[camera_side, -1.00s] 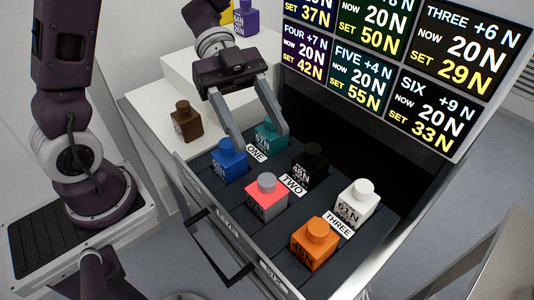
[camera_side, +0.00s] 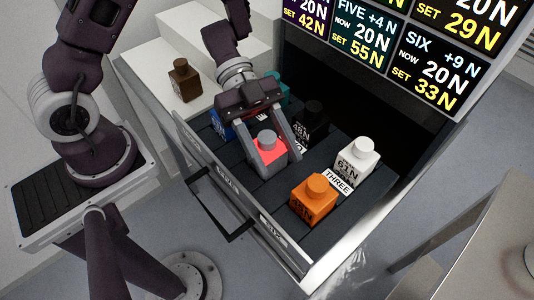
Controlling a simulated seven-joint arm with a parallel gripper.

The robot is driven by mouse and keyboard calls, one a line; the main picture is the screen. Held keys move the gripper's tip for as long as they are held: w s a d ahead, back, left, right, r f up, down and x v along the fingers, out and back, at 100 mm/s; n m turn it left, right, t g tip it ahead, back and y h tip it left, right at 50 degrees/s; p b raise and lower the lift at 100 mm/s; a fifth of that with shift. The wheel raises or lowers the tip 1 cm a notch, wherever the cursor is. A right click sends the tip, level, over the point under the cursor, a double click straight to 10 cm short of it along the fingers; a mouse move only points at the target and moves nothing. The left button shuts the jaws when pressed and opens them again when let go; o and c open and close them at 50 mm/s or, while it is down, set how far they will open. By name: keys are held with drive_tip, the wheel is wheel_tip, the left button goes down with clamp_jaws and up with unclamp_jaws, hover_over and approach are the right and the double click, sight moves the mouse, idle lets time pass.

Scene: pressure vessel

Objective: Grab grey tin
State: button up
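The grey tin (camera_side: 268,150) has a red-pink top face and a grey knob. It stands upright in the open drawer (camera_side: 262,200), in the middle of the front row. My gripper (camera_side: 276,160) is over it, pointing down, with one finger to the left of the tin and one to the right. The fingers are apart and look open; whether either touches the tin I cannot tell. The tin's back is partly hidden.
A black tin (camera_side: 313,117) is close behind my right finger. Blue (camera_side: 221,124) and teal (camera_side: 279,88) tins are at the left, white (camera_side: 358,158) and orange (camera_side: 314,199) at the right. A brown tin (camera_side: 184,80) stands on the white counter (camera_side: 150,70). Screens (camera_side: 400,50) hang behind.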

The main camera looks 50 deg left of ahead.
clamp_jaws()
drive_tip(key=shift+r, duration=0.1)
